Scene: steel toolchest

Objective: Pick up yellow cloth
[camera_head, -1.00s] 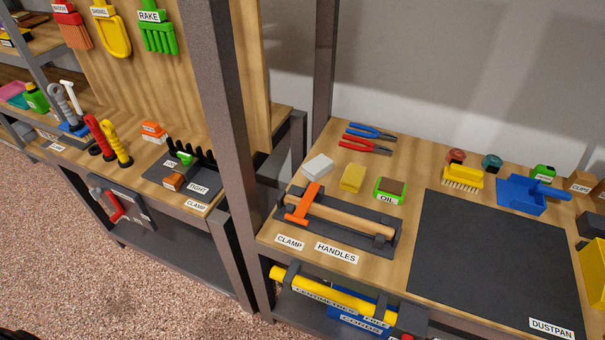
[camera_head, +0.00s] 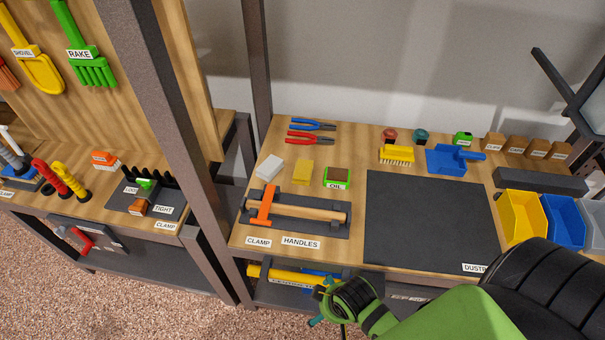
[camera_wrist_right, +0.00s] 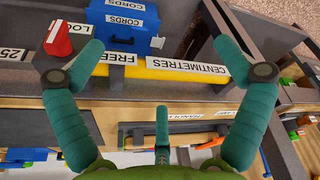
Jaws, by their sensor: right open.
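The yellow cloth (camera_head: 303,172) is a small yellow folded block on the wooden bench top. It lies between a white folded piece (camera_head: 270,167) and a green-and-brown oil box (camera_head: 337,178). My right gripper (camera_head: 322,302) is at the front edge of the bench, lower than the top and well apart from the cloth. In the right wrist view its teal fingers (camera_wrist_right: 160,62) are spread wide with nothing between them. I cannot make out the cloth in the wrist view. My left gripper is not in view.
Behind the cloth lie red and blue pliers (camera_head: 310,138). A black mat (camera_head: 430,220) lies to the right. A dark upright post (camera_head: 175,130) stands left. A yellow tube (camera_wrist_right: 185,70) is on the shelf below.

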